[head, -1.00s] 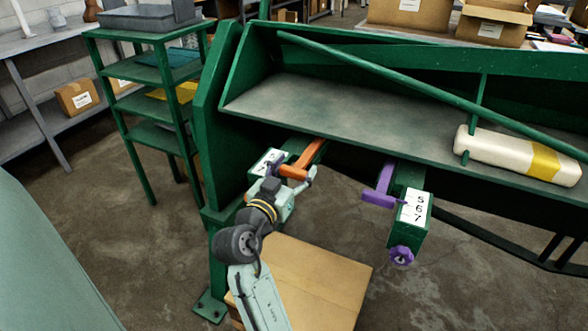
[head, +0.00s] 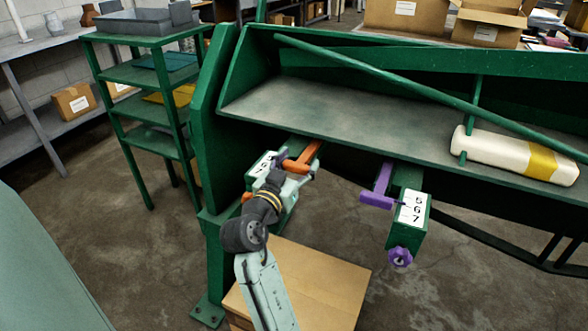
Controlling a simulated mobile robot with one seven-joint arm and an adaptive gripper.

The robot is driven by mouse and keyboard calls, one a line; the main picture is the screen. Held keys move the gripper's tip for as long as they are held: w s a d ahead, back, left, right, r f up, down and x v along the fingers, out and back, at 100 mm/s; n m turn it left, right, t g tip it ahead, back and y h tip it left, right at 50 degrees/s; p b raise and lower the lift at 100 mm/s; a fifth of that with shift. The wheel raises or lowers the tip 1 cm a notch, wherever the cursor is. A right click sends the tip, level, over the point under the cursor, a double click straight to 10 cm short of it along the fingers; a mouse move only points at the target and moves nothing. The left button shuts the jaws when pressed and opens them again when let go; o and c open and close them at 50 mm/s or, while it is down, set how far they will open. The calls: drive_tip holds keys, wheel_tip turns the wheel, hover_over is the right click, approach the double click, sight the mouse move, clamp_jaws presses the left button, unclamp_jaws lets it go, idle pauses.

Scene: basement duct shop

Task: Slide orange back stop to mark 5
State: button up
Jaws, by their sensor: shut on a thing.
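The orange back stop (head: 308,155) is a T-shaped slider on a green arm at the front left of the green machine. My gripper (head: 300,176) is shut on the orange back stop's crossbar at its near side. A white scale plate (head: 262,165) with marks 5, 6 and 7 lies to the left of the stop; its digits are small and partly blurred. A small purple piece (head: 283,155) shows between the plate's upper end and the orange crossbar. Its exact mark cannot be read. An orange knob (head: 246,197) is partly hidden behind my wrist.
A purple stop (head: 378,199) with its own 5-6-7 plate (head: 413,207) and purple knob (head: 400,257) is to the right. The green machine bed (head: 350,105) lies behind; a green shelf rack (head: 145,100) stands left.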

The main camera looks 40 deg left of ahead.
drive_tip(key=o, duration=1.7)
drive_tip(key=shift+w, duration=0.1)
drive_tip(key=v, duration=1.2)
drive_tip(key=shift+a, duration=0.1)
